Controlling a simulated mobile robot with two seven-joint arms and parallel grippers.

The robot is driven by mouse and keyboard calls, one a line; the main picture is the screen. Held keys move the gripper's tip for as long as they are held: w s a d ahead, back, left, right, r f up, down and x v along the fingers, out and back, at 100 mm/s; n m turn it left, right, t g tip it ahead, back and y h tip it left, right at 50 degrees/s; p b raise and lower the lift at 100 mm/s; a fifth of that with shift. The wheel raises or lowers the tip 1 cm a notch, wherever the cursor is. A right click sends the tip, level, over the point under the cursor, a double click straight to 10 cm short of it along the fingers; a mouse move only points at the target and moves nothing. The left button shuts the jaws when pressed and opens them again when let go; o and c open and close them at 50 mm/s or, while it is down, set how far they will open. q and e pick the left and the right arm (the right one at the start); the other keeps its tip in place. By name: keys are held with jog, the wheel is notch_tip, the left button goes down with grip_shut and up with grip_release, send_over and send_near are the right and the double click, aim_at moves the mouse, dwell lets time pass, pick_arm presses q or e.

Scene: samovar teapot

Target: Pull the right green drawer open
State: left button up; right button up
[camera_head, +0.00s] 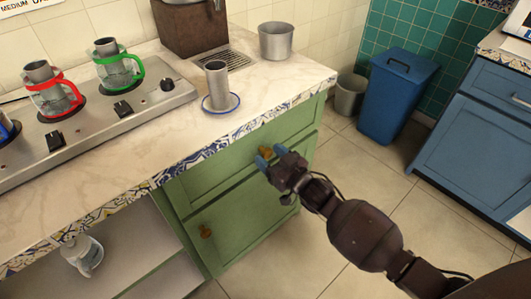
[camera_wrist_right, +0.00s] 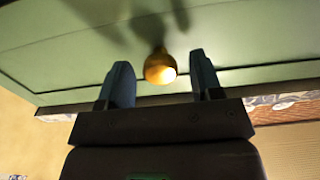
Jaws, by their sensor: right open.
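The right green drawer (camera_head: 225,168) is the upper front of the green cabinet under the counter, and it looks closed. Its round golden knob (camera_head: 266,150) is partly beside my right gripper's fingers in the head view. In the right wrist view the knob (camera_wrist_right: 160,67) lies between the two blue fingertips of my right gripper (camera_wrist_right: 160,80), with a gap on each side. My right gripper (camera_head: 271,157) is open at the drawer front. Whether it touches the knob cannot be told. My left gripper is out of view.
The counter (camera_head: 150,150) above holds a metal cup on a saucer (camera_head: 234,102). A blue bin (camera_head: 395,95) and blue cabinet (camera_head: 470,140) stand right, with clear floor (camera_head: 350,165) between.

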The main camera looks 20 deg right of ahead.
jog(key=shift+w+a, duration=0.25)
jog(key=shift+w, duration=0.55)
grip_shut()
